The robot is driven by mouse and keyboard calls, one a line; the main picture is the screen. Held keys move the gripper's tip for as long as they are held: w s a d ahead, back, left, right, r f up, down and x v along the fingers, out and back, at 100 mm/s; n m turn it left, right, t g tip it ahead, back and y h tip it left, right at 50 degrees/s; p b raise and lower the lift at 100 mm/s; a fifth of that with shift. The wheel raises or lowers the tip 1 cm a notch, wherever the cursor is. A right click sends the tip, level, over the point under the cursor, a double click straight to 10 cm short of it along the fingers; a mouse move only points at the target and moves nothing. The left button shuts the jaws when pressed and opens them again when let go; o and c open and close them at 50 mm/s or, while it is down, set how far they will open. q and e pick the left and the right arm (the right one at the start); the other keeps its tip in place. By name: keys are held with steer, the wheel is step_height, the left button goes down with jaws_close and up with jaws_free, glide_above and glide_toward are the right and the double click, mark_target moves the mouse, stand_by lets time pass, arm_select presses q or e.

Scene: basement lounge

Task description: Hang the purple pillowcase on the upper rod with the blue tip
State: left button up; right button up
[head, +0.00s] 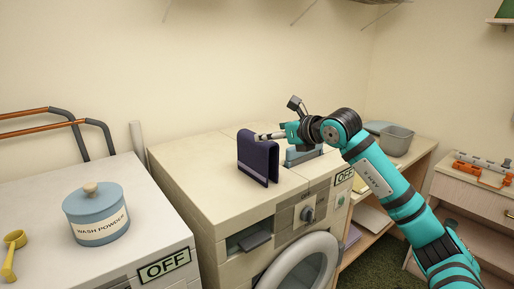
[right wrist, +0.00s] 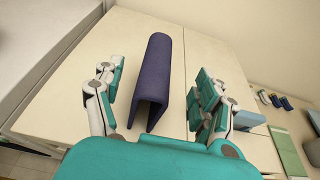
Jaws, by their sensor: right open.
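The purple pillowcase (head: 258,160) is folded over like an upside-down U and stands on top of the beige washing machine (head: 200,180). In the right wrist view the pillowcase (right wrist: 158,80) lies between the two spread fingers of my right gripper (right wrist: 155,98). In the head view my right gripper (head: 270,136) is at the pillowcase's upper right edge. It is open, and I cannot tell whether a finger touches the cloth. No rod with a clearly blue tip shows. My left gripper is not in view.
Two orange rails (head: 38,126) with dark bent ends are at the left wall. A blue wash powder jar (head: 97,212) and a yellow scoop (head: 13,252) sit on the left machine. A grey bin (head: 397,141) stands behind my right arm. Thin rods (head: 304,12) show at the top.

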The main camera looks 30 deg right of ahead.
mark_target(257, 156)
steer(key=shift+w+a+f, duration=0.1)
steer(key=shift+w+f, duration=0.1)
steer(key=shift+w, duration=0.45)
steer(key=p+x, duration=0.3)
steer(key=x, duration=0.1)
steer(key=shift+f, duration=0.15)
steer(key=shift+w+f, duration=0.3)
steer(key=shift+w, duration=0.2)
steer(key=shift+s, duration=0.15)
steer(key=shift+c, duration=0.9)
jaws_close()
